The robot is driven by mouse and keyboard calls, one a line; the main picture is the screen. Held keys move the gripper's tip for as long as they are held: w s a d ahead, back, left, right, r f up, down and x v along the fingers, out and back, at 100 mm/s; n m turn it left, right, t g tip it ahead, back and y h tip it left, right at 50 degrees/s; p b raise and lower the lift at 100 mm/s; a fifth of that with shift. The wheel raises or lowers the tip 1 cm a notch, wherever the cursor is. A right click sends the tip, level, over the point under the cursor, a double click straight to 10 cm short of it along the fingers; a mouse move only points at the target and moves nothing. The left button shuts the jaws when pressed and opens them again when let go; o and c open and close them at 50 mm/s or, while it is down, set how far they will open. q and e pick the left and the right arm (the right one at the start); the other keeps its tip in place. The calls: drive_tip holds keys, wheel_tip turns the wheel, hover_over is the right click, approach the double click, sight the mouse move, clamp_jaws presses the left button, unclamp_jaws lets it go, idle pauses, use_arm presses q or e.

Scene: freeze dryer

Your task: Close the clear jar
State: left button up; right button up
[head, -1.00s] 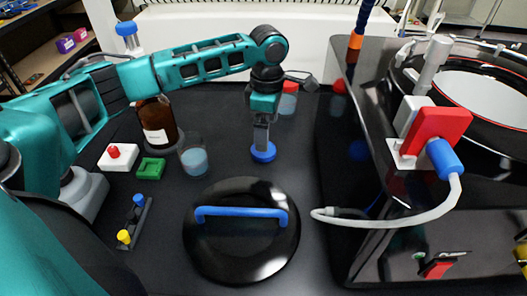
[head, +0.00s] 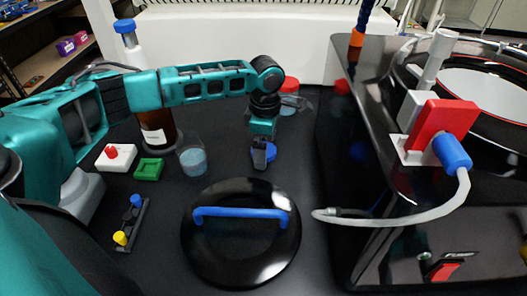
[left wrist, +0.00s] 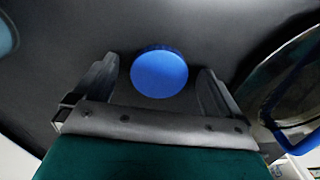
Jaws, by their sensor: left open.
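A blue round lid (head: 268,152) lies on the dark bench, partly hidden behind my left gripper (head: 262,158) in the head view. In the left wrist view the lid (left wrist: 159,74) shows between the two open fingers of the gripper (left wrist: 158,85), apparently untouched. A clear jar (head: 192,158) with pale blue contents stands upright to the left of the lid; no lid shows on it. An edge of a pale blue thing, perhaps this jar, shows at the upper left of the left wrist view. My right gripper is not in view.
A black round cover (head: 240,250) with a blue handle lies in front. A brown bottle (head: 157,132), red-topped white block (head: 115,158), green block (head: 149,169) and small rack (head: 133,222) are at left. A red-lidded jar (head: 289,97) stands behind my gripper. The freeze dryer (head: 370,250) bounds the right.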

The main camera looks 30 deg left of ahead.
use_arm(q)
drive_tip(key=c, duration=1.1)
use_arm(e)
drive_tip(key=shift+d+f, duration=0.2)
use_arm(q)
drive_tip(key=shift+r, duration=0.1)
wheel_tip(320, 180, up, 20)
drive_tip(key=p, duration=0.3)
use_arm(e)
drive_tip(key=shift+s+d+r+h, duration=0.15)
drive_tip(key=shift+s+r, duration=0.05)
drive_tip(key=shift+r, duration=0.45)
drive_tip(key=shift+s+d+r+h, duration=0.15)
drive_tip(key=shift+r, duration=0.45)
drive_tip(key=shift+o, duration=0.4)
